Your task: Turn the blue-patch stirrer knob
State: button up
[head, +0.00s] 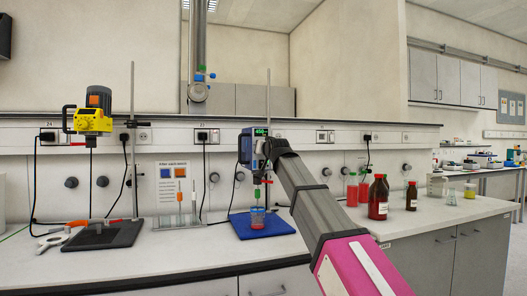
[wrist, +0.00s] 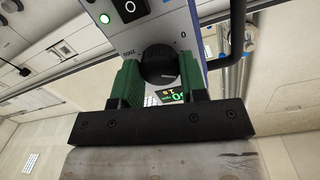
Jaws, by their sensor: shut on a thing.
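The blue stirrer (head: 245,147) hangs on a stand above a blue mat (head: 262,226) in the middle of the bench in the head view. Its lit green display reads about 450. In the wrist view, its front panel carries a black round knob (wrist: 157,62), with the marks 0 and 2000 beside it. My gripper (wrist: 160,78) has its green fingers on the left and right sides of this knob and is shut on it. In the head view my arm and wrist hide the knob and the fingers.
A yellow stirrer (head: 93,122) stands over a black base (head: 108,236) at the left. Red bottles (head: 378,198) stand right of my arm. A black switch (wrist: 129,9) and a lit green button are near the knob. A dark curved bar (wrist: 237,40) is close right of my fingers.

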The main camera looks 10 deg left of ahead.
jog(key=shift+m, duration=0.3)
dwell(0.4)
jog(key=o, duration=0.9)
jog(key=shift+s, duration=0.1)
jog(key=v, duration=1)
jog(key=shift+s+d+f, duration=0.1)
jog(key=shift+s+d, duration=0.1)
jog(key=shift+s, duration=0.1)
